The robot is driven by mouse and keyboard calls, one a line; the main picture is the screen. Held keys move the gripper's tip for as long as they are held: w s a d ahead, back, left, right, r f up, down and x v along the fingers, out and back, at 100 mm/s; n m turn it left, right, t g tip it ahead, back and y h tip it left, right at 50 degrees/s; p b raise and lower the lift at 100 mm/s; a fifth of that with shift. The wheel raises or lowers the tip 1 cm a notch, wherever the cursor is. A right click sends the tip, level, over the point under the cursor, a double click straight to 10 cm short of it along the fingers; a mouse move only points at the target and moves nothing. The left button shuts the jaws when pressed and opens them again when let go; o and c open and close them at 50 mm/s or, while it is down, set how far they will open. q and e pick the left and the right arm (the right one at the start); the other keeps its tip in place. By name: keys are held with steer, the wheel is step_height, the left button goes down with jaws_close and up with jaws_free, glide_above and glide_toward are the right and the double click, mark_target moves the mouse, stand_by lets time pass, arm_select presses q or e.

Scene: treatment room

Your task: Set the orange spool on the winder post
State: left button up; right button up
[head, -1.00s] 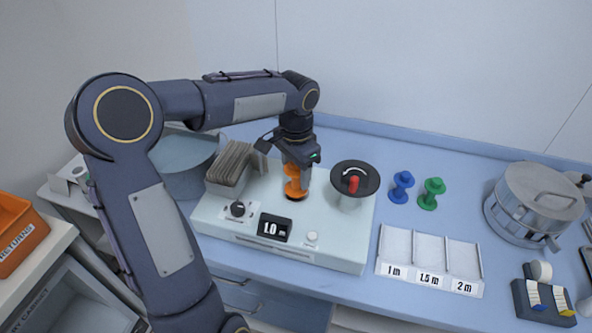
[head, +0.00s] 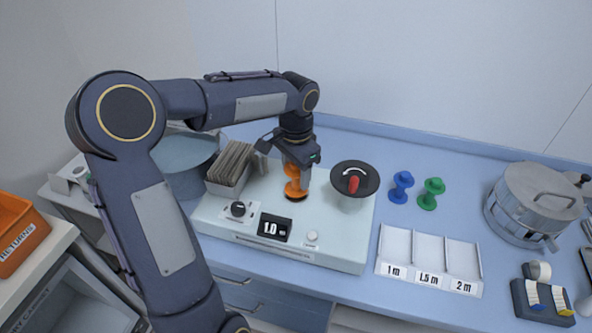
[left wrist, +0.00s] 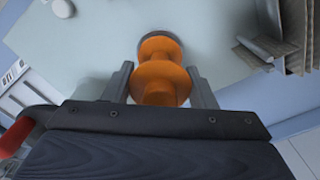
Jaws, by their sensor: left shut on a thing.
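The orange spool (head: 293,188) is upright over the pale winder machine (head: 338,253), with its lower flange at or just above a dark round spot on the machine top. My left gripper (head: 297,170) points down and is shut on the spool's upper part. In the left wrist view the orange spool (left wrist: 160,72) sits between the two fingers of the left gripper (left wrist: 160,88). The winder post is hidden, and I cannot tell whether the spool is fully seated. My right gripper is not in view.
A black disc with a red handle (head: 355,180) stands right of the spool. A rack of grey cards (head: 232,165) is close on the left. Blue (head: 400,187) and green (head: 431,193) spools, a labelled three-slot tray (head: 429,262) and a metal drum (head: 537,203) are farther right.

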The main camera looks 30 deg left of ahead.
arm_select(q)
steer(key=shift+f+b, duration=0.45)
steer(key=shift+f, duration=0.1)
steer(key=o, duration=0.7)
step_height(320, 180, up, 11)
steer(key=p, duration=0.9)
stand_by(0.4)
